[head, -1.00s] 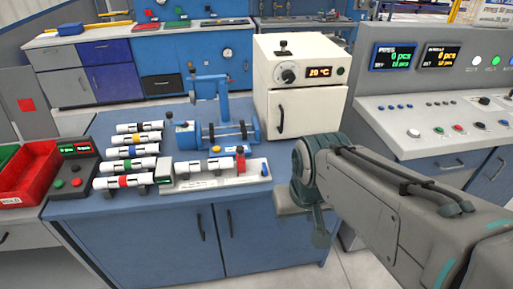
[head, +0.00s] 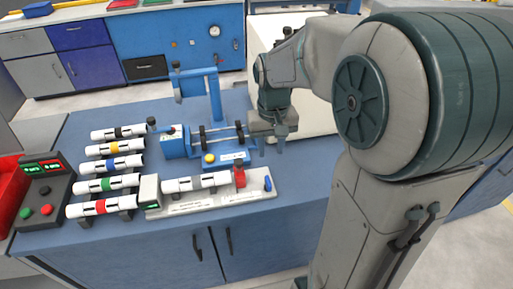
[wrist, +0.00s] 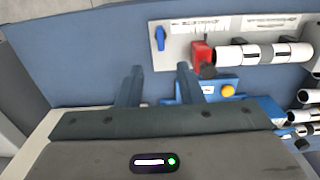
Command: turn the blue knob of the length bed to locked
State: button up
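The length bed (head: 205,203) is a pale plate near the bench's front edge. Its blue knob (head: 268,183) is at the right end; in the wrist view the blue knob (wrist: 160,38) lies crosswise to the bed's length. A red stop (head: 239,177) stands between the knob and a white pipe with a grey band (head: 195,183) lying on the bed. My gripper (head: 273,148) points down behind the bed's right end, near the blue fixture. In the wrist view its two fingers (wrist: 157,75) are apart with nothing between them, and the knob is beyond the tips.
A blue fixture with rollers and a yellow button (head: 208,158) stands behind the bed. Several banded white pipes (head: 115,162) lie on supports to the left, beside a dark button box (head: 42,200). A white oven (head: 262,42) is partly hidden behind my arm. Bench front right is clear.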

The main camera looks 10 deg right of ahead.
aim_at(268, 180)
jog(key=f, duration=1.4)
jog(key=shift+w+b, duration=0.25)
jog(key=shift+b, duration=0.05)
grip_shut()
